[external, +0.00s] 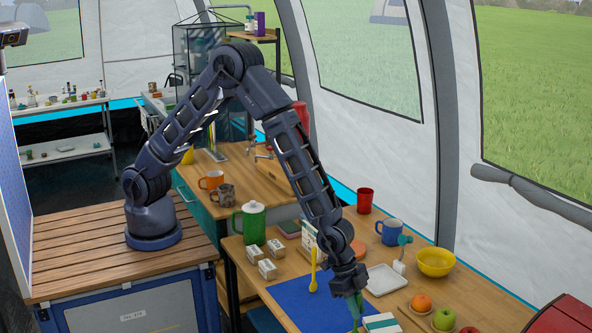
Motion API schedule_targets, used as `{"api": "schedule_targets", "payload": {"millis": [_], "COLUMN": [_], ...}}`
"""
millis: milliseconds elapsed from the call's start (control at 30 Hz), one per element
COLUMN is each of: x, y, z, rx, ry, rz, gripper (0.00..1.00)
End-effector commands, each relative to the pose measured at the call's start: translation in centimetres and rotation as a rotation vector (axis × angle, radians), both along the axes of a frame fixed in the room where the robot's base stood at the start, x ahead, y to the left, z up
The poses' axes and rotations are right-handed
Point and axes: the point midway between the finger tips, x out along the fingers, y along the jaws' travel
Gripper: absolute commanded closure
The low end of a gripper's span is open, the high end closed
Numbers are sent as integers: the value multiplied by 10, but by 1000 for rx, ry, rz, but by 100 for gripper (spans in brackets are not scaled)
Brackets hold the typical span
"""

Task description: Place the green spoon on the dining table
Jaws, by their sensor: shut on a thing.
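My gripper (352,290) points down over the front of the wooden table (456,303). It is shut on a narrow green thing (355,309), which appears to be the green spoon; it hangs below the jaws, above or at the edge of the blue mat (298,304). The jaws are small here, and the wrist hides part of the grip. I cannot tell whether the spoon's lower end touches the table.
Close by are a white box (381,322), a white tray (384,279), a yellow bowl (435,262), a blue mug (391,231), fruit (421,302) and a green pitcher (253,223). Bare wood shows between them.

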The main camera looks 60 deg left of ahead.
Motion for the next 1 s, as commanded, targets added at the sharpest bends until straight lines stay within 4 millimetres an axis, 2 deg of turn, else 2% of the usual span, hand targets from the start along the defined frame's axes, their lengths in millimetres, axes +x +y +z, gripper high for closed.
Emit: {"api": "schedule_targets", "payload": {"millis": [367,400,467,500,767,1000], "x": [0,0,0,0,0,-2], "y": [0,0,0,0,0,5], "z": [-4,-3,-3,-3,-2,15], "rx": [-1,-1,-1,-1,-1,-3], "ry": [0,0,0,0,0,-2], "rz": [1,1,1,1,1,1], "gripper": [100,77,66,63,63,63]}}
